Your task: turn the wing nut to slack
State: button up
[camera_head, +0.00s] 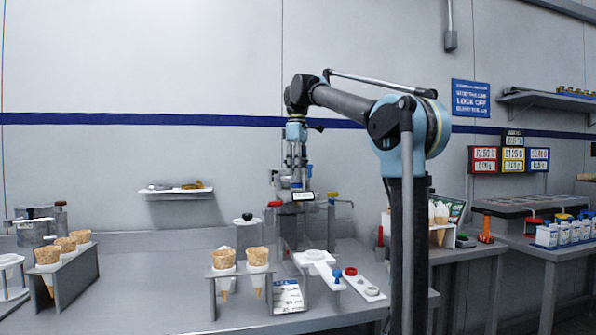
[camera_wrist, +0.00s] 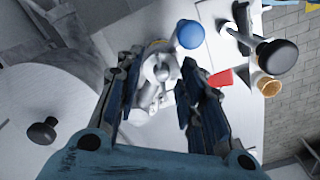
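My gripper (camera_wrist: 158,78) points down with its two dark fingers spread apart. In the wrist view a silver metal piece (camera_wrist: 161,73), which looks like the wing nut on its round fitting, shows in the gap between the fingers. I see space on both sides of it, and cannot tell how far below the fingertips it is. In the head view my gripper (camera_head: 294,176) is over a bench-top device with a small display (camera_head: 303,196). The wing nut cannot be made out there.
Around the silver piece are a blue ball knob (camera_wrist: 189,34), a black knob (camera_wrist: 277,56) and a red part (camera_wrist: 222,78). A cone rack (camera_head: 240,272) stands left of the device. A white plate with a blue knob (camera_head: 336,275) lies in front. Free bench shows at left (camera_head: 150,285).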

jog(key=shift+c, duration=0.6)
grip_shut()
jog(key=shift+w, duration=0.1)
dwell(0.5)
jog(key=shift+o, duration=0.6)
grip_release()
jog(key=shift+r, duration=0.1)
notch_tip(320, 180, up, 12)
